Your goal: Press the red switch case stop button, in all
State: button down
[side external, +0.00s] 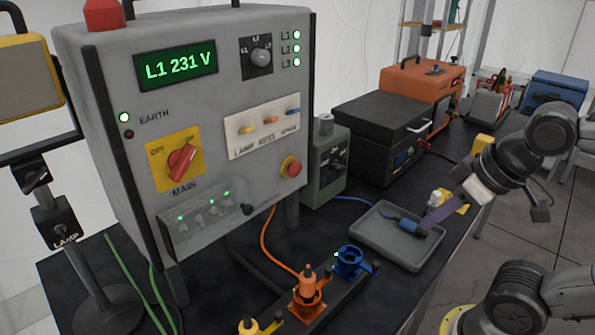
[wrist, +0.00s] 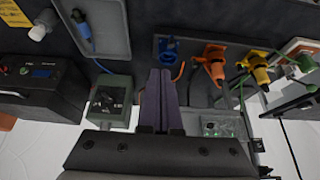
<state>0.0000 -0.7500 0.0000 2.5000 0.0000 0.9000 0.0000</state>
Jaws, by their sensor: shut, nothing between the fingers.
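The grey switch case (side external: 215,190) stands at the left of the bench. A red stop button (side external: 291,168) on a yellow ring sits on the lower right of its front panel. My gripper (side external: 424,228) is to the right of the case, well apart from the button, its fingers pointing down-left in front of the grey tray. In the wrist view my gripper (wrist: 160,74) shows its two dark purple fingers together, with nothing between them. Part of the case front with the green-lit clear cover (wrist: 215,128) shows there too. I cannot make out the stop button in the wrist view.
A grey tray (side external: 373,247) holds a blue plug (side external: 405,224). Blue (side external: 348,262), orange (side external: 308,290) and yellow (side external: 250,326) connectors stand in front of the case. A green box (side external: 326,165) and black case (side external: 372,140) stand behind. A lamp stand (side external: 62,232) is left.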

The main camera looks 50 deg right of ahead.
aim_at(294, 168)
jog(key=w+d+r+n+t+h, duration=0.3)
jog(key=w+n, duration=0.1)
jog(key=w, duration=0.7)
jog(key=w+a+f+n+y, duration=0.1)
jog(key=w+a+f+n, duration=0.3)
jog(key=w+a+n, duration=0.1)
jog(key=shift+a+f+n, duration=0.3)
jog(key=shift+a+n, duration=0.2)
jog(key=shift+a, duration=0.05)
jog(key=shift+w, duration=0.15)
jog(key=w, duration=0.8)
jog(key=shift+w, duration=0.3)
